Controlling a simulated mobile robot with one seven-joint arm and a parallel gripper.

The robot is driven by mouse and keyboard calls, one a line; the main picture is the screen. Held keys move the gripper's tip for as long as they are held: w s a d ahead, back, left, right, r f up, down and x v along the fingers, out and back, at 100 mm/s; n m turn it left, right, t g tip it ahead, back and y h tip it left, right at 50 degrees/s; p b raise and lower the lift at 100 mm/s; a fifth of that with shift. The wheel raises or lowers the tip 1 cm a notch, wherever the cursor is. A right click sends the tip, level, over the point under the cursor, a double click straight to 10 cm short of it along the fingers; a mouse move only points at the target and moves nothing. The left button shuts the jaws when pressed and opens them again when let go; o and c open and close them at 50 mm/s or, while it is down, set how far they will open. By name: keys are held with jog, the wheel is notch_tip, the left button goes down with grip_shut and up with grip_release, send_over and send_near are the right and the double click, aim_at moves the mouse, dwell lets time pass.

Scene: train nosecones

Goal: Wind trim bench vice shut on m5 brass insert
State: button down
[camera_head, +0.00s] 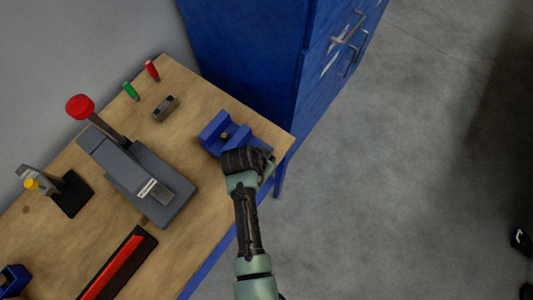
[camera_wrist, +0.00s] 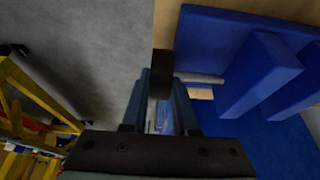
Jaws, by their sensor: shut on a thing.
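The blue bench vice (camera_head: 215,127) sits at the bench's right end; its blue body also fills the right of the wrist view (camera_wrist: 255,75). A small brass-coloured piece, apparently the M5 insert (camera_head: 225,135), shows between the jaws; I cannot tell whether both jaws touch it. My gripper (camera_head: 262,160) is at the vice's near side. In the wrist view my gripper (camera_wrist: 161,98) has its fingers closed about the dark vice handle (camera_wrist: 162,66). A grey screw rod (camera_wrist: 200,78) runs from the handle to the vice. The insert is not discernible in the wrist view.
The wooden bench (camera_head: 200,235) also holds a grey press with a red knob (camera_head: 140,175), a red-and-black strip (camera_head: 118,265), a small grey block (camera_head: 165,108) and green (camera_head: 131,91) and red (camera_head: 152,70) tools. A blue cabinet (camera_head: 250,50) stands behind.

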jog(key=shift+w+d+g+y+p, duration=0.1)
jog(key=shift+w+g+y+p, duration=0.1)
jog(key=shift+g+y, duration=0.3)
jog(key=shift+w+d+g+y+p, duration=0.15)
jog(key=shift+g+y, duration=0.15)
jog(key=shift+g, duration=0.4)
jog(key=shift+f+g+y+b, duration=0.2)
jog(key=shift+g+y+b, duration=0.3)
jog(key=shift+g, duration=0.2)
jog(key=g+b, duration=0.1)
jog(key=g+y+b, duration=0.1)
jog(key=b, duration=0.1)
jog(key=shift+w+d+f+y, duration=0.1)
jog(key=shift+f+y, duration=0.2)
jog(key=shift+f, duration=0.05)
jog(key=g+y+b, duration=0.1)
jog(key=g+b, duration=0.1)
jog(key=b, duration=0.2)
jog(key=shift+f+b, duration=0.2)
jog(key=shift+b, duration=0.15)
jog(key=g+y+b, duration=0.2)
jog(key=b, duration=0.5)
jog(key=shift+w+d+g+b, duration=0.1)
jog(key=shift+w+g+b, duration=0.05)
jog(key=shift+g+b, duration=0.25)
jog(key=shift+r+g+y+b, duration=0.1)
jog(key=shift+g+y+b, duration=0.35)
jog(key=shift+b, duration=0.85)
